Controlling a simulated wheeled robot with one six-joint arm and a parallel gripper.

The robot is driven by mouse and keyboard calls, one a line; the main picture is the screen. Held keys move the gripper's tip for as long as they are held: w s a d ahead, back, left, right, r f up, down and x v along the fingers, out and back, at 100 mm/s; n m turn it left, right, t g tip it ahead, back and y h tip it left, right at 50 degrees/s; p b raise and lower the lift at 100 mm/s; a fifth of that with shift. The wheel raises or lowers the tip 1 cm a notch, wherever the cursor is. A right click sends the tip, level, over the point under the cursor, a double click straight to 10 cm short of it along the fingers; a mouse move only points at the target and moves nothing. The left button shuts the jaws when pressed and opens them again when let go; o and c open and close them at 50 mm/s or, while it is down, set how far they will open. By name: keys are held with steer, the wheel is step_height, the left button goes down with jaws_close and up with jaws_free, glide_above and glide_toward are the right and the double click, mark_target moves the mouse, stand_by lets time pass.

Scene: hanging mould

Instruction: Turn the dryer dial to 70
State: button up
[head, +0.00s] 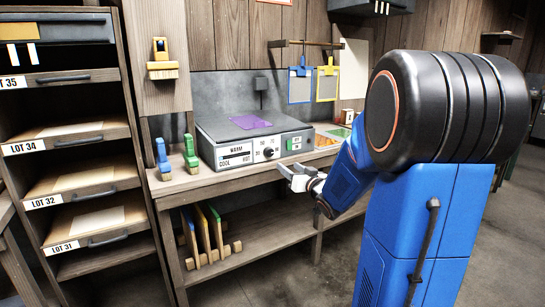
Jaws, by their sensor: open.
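The dryer (248,135) is a grey box on the wooden bench, with a purple piece lying on its top. Its dial (268,153) is a small dark knob on the pale front panel, with small numbers around it that are too small to read surely. My gripper (285,174) is open and empty, in front of the panel, a little right of and below the dial. It appears apart from the dial.
Coloured boards (207,235) stand on the lower shelf. A drawer rack (75,150) is at left. Floor (290,275) is clear in front.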

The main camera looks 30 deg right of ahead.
mark_target(270, 153)
steer(key=w, duration=1.5)
steer(key=shift+w+d, duration=0.1)
steer(key=shift+d, duration=0.2)
steer(key=shift+c, duration=0.6)
steer(key=c, duration=0.9)
